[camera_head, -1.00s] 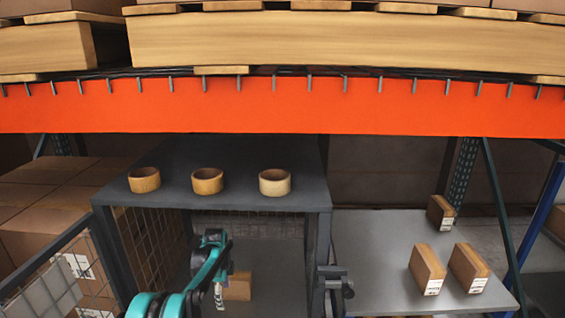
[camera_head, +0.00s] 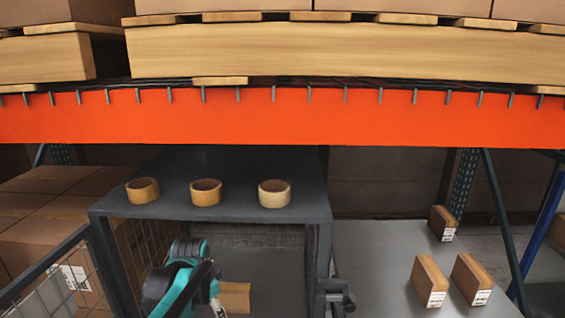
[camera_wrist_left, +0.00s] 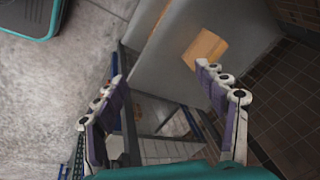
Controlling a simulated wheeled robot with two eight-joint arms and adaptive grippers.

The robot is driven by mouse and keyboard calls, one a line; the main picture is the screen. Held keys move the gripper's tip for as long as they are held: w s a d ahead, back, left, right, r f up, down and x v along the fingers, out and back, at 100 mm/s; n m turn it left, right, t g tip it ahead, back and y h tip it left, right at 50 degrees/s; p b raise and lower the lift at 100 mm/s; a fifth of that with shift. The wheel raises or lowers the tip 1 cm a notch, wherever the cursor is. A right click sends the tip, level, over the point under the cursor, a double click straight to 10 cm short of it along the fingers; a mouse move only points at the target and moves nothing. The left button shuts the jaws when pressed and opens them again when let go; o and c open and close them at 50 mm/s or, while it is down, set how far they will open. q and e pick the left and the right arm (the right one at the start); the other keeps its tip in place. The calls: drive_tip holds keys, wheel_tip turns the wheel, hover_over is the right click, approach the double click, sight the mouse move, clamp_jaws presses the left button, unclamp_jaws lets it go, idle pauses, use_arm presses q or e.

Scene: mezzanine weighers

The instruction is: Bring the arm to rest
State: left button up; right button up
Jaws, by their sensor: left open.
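My left arm (camera_head: 186,262), teal and black, stands folded at the bottom of the head view, in front of the open, dark lower space of the grey table. Its gripper is not clearly visible there. In the left wrist view my left gripper (camera_wrist_left: 160,73) has its two purple-and-white fingers wide apart, with nothing between them. It points toward a grey surface with a cardboard-coloured piece (camera_wrist_left: 205,48); how far away is hard to tell. My right gripper is not in view.
Several things stand around: a grey table (camera_head: 235,165) with three tan rings (camera_head: 206,193), a lower right table (camera_head: 375,280) with three brown cartons (camera_head: 471,279), a mesh cage (camera_head: 50,270) at left, and an orange rack beam (camera_head: 280,118) across above.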

use_arm(q)
drive_tip(key=s+d+f+n+t, duration=0.1)
drive_tip(key=s+n+t, duration=0.2)
drive_tip(key=s+n, duration=0.6)
drive_tip(key=s, duration=1.2)
drive_tip(key=shift+f+t, duration=0.35)
drive_tip(key=shift+t, duration=0.05)
